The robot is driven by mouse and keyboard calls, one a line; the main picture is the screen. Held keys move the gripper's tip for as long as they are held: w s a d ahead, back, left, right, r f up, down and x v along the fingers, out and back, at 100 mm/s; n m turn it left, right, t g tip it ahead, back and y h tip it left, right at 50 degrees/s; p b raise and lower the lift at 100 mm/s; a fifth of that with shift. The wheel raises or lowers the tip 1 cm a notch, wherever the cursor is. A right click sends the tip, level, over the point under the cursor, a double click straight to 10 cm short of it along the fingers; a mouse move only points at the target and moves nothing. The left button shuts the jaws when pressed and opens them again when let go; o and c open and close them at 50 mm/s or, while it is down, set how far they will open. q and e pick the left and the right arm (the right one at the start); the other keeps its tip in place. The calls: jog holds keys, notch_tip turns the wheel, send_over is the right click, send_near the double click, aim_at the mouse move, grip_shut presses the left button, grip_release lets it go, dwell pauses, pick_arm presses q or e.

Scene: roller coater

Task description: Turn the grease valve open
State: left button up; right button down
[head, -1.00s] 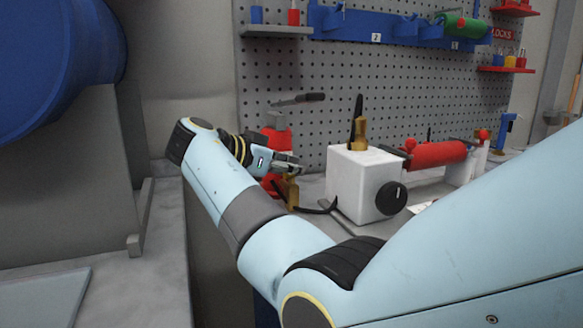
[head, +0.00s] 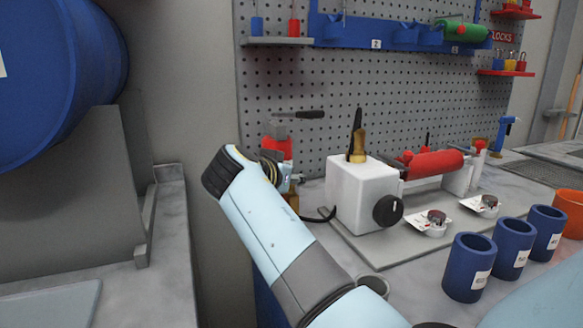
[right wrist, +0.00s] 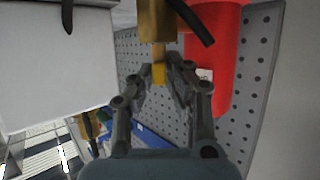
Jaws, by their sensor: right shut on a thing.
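A brass valve body (right wrist: 158,25) shows at the top of the right wrist view, with a black lever or hose at its side and a brass stem (right wrist: 158,72) projecting from it. A red container (right wrist: 213,60) is beside it. My right gripper (right wrist: 160,75) is shut on the brass stem, one finger on each side. In the head view my right gripper (head: 287,186) is by the red container (head: 277,148), mostly hidden by its own wrist. A second brass valve (head: 357,145) with an upright black lever stands on the white box (head: 348,190). My left gripper is not in view.
The white box has a black knob (head: 388,210). A red roller (head: 432,163) and two small gauges or dials (head: 433,219) are to its right. Several blue cups (head: 469,267) stand at the front right. A pegboard (head: 360,85) rises behind. A blue drum (head: 60,80) is at left.

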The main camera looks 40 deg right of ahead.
jog(key=n+t+y+p, duration=0.3)
jog(key=n+y+p, duration=0.1)
jog(key=n+p, duration=0.1)
jog(key=n+t+y+p, duration=0.2)
jog(key=p, duration=0.1)
jog(key=shift+s+d+r+n+t+y, duration=0.1)
jog(key=shift+r+n+t+y, duration=0.2)
jog(key=shift+y, duration=0.1)
jog(key=shift+f+n+t+y+p, duration=0.25)
jog(key=shift+n+t+y+p, duration=0.15)
jog(key=shift+n+y+p, duration=0.8)
jog(key=shift+m, duration=0.3)
jog(key=c, duration=1.4)
grip_release()
jog(key=shift+o, duration=0.2)
jog(key=v, duration=1.2)
jog(key=shift+f, duration=0.1)
